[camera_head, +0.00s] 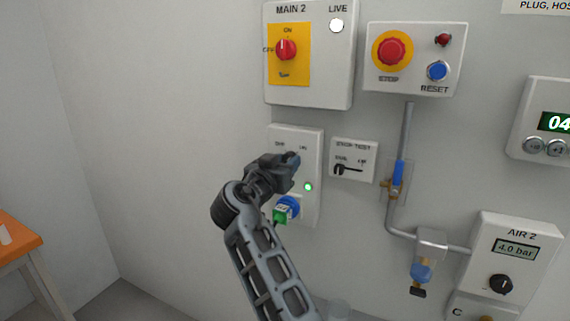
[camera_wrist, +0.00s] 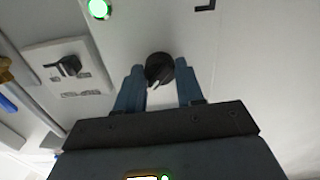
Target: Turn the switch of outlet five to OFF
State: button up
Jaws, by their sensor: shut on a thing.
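A white outlet box (camera_head: 312,160) hangs on the wall below the MAIN 2 box. Its labels look like OFF on the left and ON on the right; I cannot read an outlet number. My gripper (camera_head: 291,160) is at its upper part and hides most of the switch. In the wrist view the switch is a round black knob (camera_wrist: 160,66) between the two blue fingers of my gripper (camera_wrist: 160,84), which are shut on it. Its white mark points down-left there, towards the ON side. A green lamp (camera_head: 308,187) is lit; it also shows in the wrist view (camera_wrist: 99,9).
A blue socket (camera_head: 289,203) with a green plug (camera_head: 281,215) sits below my gripper. A small test box (camera_head: 353,161) with a black switch is close on the right. Pipes with a blue-handled valve (camera_head: 398,173) run further right. The wall on the left is bare.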

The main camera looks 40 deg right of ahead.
jog(key=n+p, duration=0.1)
jog(key=n, duration=0.7)
jog(key=shift+r, duration=0.1)
jog(key=n+p, duration=0.2)
jog(key=n, duration=0.3)
jog(key=shift+n+p, duration=0.65)
jog(key=shift+n, duration=1.55)
jog(key=o, duration=1)
jog(key=shift+o, duration=0.2)
jog(key=shift+a, duration=0.1)
jog(key=b+v, duration=0.2)
jog(key=v, duration=0.5)
jog(key=shift+s+a, duration=0.15)
jog(key=shift+a, duration=0.15)
